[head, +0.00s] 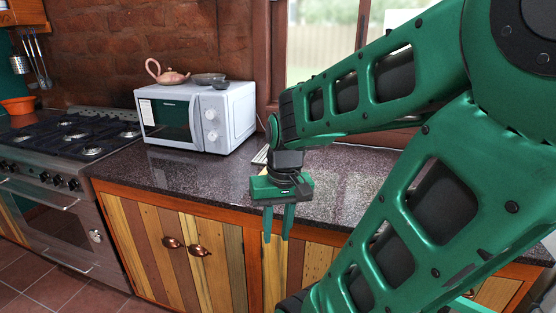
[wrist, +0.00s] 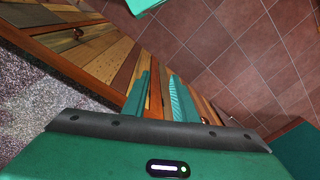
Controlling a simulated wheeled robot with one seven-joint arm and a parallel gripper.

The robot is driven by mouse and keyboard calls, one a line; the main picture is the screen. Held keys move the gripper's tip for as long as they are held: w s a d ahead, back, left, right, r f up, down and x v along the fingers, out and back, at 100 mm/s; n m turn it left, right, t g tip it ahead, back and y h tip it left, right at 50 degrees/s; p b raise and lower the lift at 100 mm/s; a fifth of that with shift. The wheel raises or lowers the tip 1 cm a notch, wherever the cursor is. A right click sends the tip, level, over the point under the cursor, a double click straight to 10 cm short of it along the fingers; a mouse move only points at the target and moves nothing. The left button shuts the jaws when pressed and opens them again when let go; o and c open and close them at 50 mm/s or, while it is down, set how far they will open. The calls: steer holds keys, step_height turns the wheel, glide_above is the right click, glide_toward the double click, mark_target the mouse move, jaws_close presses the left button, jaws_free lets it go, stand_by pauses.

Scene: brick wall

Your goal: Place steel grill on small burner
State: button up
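My gripper (head: 277,238) hangs fingers down in front of the counter edge. Its two green fingers are apart with nothing between them, and the wrist view also shows an empty gap between the fingers (wrist: 160,100). The stove (head: 62,150) stands at the far left of the head view, with black grates over several burners (head: 92,151). I cannot tell which burner is the small one. A pale, flat, slatted thing (head: 261,155) lies on the counter behind my wrist, mostly hidden. I cannot tell whether it is the steel grill.
A white microwave (head: 197,117) stands on the dark counter (head: 180,179), with a pink teapot (head: 165,72) and grey dishes (head: 210,79) on top. Wooden cabinet doors (head: 190,250) lie below. An orange bowl (head: 18,105) is beyond the stove. The counter before the microwave is clear.

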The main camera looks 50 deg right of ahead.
steer(key=w+d+m+t, duration=0.2)
steer(key=w+d, duration=0.3)
steer(key=w+d+m+t, duration=0.2)
steer(key=w+d+t, duration=0.1)
steer(key=w+d, duration=0.2)
steer(key=w+d+m+t, duration=0.3)
steer(key=w+d, duration=0.1)
steer(key=d, duration=0.3)
steer(key=shift+w+d+r+h, duration=0.25)
steer(key=shift+w+r+h, duration=0.05)
steer(key=shift+w+r, duration=0.1)
steer(key=d+m, duration=0.1)
steer(key=d, duration=0.1)
steer(key=d+r+m+t+h, duration=0.1)
steer(key=d, duration=0.1)
steer(key=d+r+t, duration=0.1)
steer(key=d, duration=0.1)
steer(key=shift+w+d+r+m, duration=0.1)
steer(key=shift+d+r+m, duration=0.1)
steer(key=shift+m, duration=0.2)
steer(key=shift+w+d+f+t, duration=0.15)
steer(key=shift+w+t, duration=0.15)
steer(key=x, duration=0.4)
steer(key=shift+w+d+f, duration=0.15)
steer(key=shift+w, duration=0.15)
steer(key=shift+x, duration=2.7)
steer(key=shift+s, duration=0.1)
steer(key=shift+c, duration=0.3)
jaws_close()
